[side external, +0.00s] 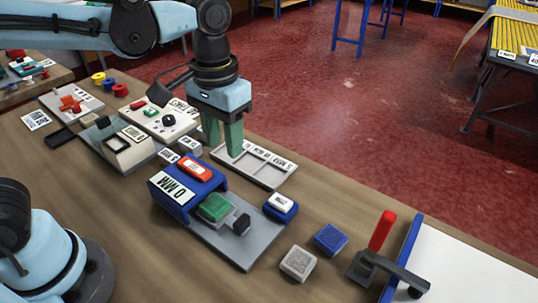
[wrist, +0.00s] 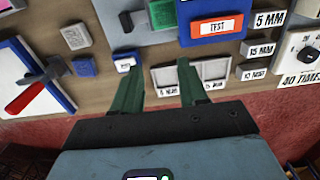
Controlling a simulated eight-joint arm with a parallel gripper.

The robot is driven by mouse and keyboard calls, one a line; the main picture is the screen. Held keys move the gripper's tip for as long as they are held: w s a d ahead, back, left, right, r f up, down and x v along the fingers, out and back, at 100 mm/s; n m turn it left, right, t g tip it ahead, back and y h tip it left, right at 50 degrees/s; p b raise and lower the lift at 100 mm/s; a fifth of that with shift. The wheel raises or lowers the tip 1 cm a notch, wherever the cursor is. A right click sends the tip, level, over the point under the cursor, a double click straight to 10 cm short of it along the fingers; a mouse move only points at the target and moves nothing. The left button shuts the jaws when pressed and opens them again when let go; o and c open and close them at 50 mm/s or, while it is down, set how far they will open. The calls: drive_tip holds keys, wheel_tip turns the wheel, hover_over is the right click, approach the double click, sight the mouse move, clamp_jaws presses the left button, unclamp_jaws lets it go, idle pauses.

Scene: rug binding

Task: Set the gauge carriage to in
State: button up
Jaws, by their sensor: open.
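The gauge is a blue housing (side external: 186,203) marked "0 MM" with a red "TEST" button (side external: 195,167), on a grey base plate (side external: 245,250). A green block (side external: 214,207) with a black knob (side external: 241,224) sits on the plate just in front of the housing; I take it as the carriage. In the wrist view the green block (wrist: 163,13) and housing (wrist: 235,22) are at the top edge, partly cut off. My gripper (side external: 223,148) is open and empty, fingers pointing down behind the gauge, near the compartment tray. The wrist view shows its green fingers (wrist: 159,72) spread apart.
The labelled grey tray (side external: 285,178) lies by my fingers. A blue block with a white button (side external: 281,206), a grey block (side external: 298,262), a blue block (side external: 330,239) and a red-handled lever (side external: 382,232) stand right of the gauge. Several devices crowd the bench on the left.

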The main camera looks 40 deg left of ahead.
drive_tip(key=s+d+f, duration=0.2)
drive_tip(key=s+d, duration=0.1)
drive_tip(key=d, duration=0.4)
drive_tip(key=f, duration=0.9)
drive_tip(key=shift+s+f, duration=0.25)
drive_tip(key=shift+f, duration=0.15)
drive_tip(key=shift+w+a+f, duration=0.1)
drive_tip(key=shift+a+f, duration=0.15)
drive_tip(key=shift+f, duration=0.2)
drive_tip(key=shift+a+f, duration=0.2)
drive_tip(key=shift+f, duration=0.25)
drive_tip(key=a, duration=0.7)
drive_tip(key=shift+r, duration=0.1)
drive_tip(key=d, duration=0.7)
drive_tip(key=shift+d, duration=0.25)
wheel_tip(320, 180, up, 12)
wheel_tip(320, 180, up, 3)
hover_over(216, 205)
drive_tip(key=w+a, duration=0.5)
drive_tip(key=a, duration=0.3)
drive_tip(key=shift+w+a+r, duration=0.15)
drive_tip(key=shift+a, duration=0.65)
